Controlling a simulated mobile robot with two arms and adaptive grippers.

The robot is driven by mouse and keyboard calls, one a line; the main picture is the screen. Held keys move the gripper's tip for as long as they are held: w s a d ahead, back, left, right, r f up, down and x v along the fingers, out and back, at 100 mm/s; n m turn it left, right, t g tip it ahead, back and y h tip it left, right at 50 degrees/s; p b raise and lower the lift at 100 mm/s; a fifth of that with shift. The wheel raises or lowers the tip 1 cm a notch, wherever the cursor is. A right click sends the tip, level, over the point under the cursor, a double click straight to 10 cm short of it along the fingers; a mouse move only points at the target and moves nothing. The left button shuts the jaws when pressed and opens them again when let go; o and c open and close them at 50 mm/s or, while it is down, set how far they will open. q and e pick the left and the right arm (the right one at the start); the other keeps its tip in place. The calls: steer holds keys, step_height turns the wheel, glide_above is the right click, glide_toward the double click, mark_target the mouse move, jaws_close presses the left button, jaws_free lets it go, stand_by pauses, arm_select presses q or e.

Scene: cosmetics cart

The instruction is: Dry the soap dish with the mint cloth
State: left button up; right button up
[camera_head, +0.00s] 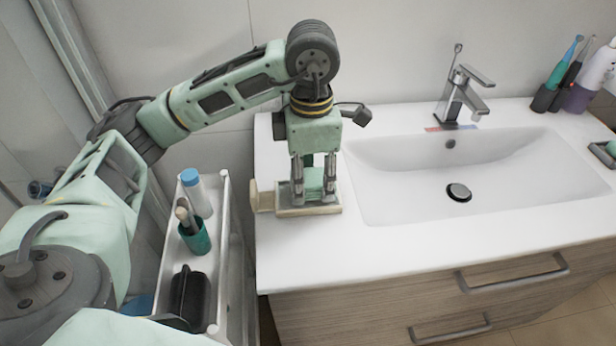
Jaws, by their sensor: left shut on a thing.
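My left gripper (313,196) points straight down at the left end of the white counter. It is shut on the mint cloth (314,180), a small pale green bundle between its fingers. The soap dish (322,211), a shallow beige-grey tray, lies on the counter directly under the fingers. The cloth is down at the dish; the fingers hide whether it touches the dish floor. A cream block (262,197) stands against the dish's left side. My right gripper is out of view.
The white basin (400,190) with its chrome faucet (462,95) is to the right. A white cart (222,250) on the left holds a blue-capped bottle (197,197), a teal cup (196,238) and a black brush (190,297). Toothbrushes and bottles stand far right. The front counter is clear.

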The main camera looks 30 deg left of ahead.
arm_select(q)
step_height(320, 180, up, 6)
steer(key=p, duration=0.3)
steer(key=shift+r+p, duration=0.1)
steer(key=shift+p, duration=0.2)
stand_by(0.5)
